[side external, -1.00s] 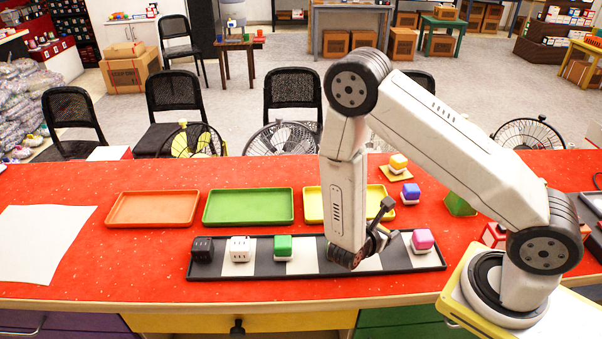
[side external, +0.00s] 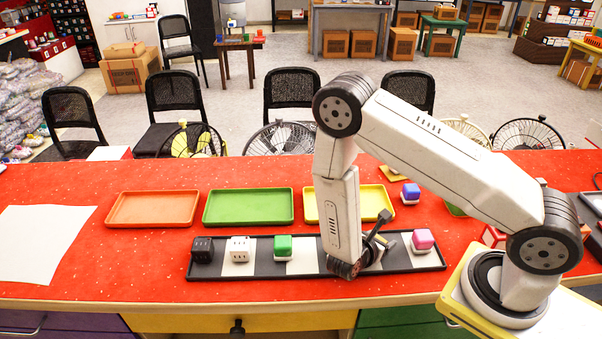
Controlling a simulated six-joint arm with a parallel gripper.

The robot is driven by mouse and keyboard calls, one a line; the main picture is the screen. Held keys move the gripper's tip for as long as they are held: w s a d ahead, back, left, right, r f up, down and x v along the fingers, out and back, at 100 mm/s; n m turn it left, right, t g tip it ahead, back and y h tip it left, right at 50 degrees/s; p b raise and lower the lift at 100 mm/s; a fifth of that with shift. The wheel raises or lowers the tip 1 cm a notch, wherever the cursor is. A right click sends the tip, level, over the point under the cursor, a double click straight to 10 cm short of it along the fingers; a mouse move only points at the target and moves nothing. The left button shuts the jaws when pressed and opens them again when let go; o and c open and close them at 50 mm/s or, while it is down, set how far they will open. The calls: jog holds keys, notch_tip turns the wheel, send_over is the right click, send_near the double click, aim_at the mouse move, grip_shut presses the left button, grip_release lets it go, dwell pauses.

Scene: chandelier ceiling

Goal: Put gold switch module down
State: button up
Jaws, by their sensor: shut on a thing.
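My gripper (side external: 371,252) is low over the right half of the long black-and-white striped tray (side external: 305,268), left of the pink module (side external: 423,240). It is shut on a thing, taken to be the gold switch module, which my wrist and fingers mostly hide. I cannot tell whether that piece touches the tray. Black (side external: 203,249), white (side external: 240,249) and green (side external: 283,246) modules stand in a row on the tray's left half.
Orange (side external: 152,208), green (side external: 249,207) and yellow (side external: 318,204) shallow trays lie behind the striped tray; my arm partly covers the yellow one. A blue module (side external: 411,193) stands right of it. A white sheet (side external: 42,243) lies left. Open red tabletop surrounds them.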

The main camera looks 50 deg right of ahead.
jog(key=shift+f, duration=0.15)
jog(key=o, duration=1.2)
jog(key=shift+a+r, duration=0.1)
jog(key=shift+r, duration=0.1)
jog(key=shift+a+r, duration=0.2)
jog(key=shift+a, duration=0.3)
jog(key=v, duration=1)
jog(key=shift+a+r, duration=0.1)
jog(key=shift+a, duration=0.25)
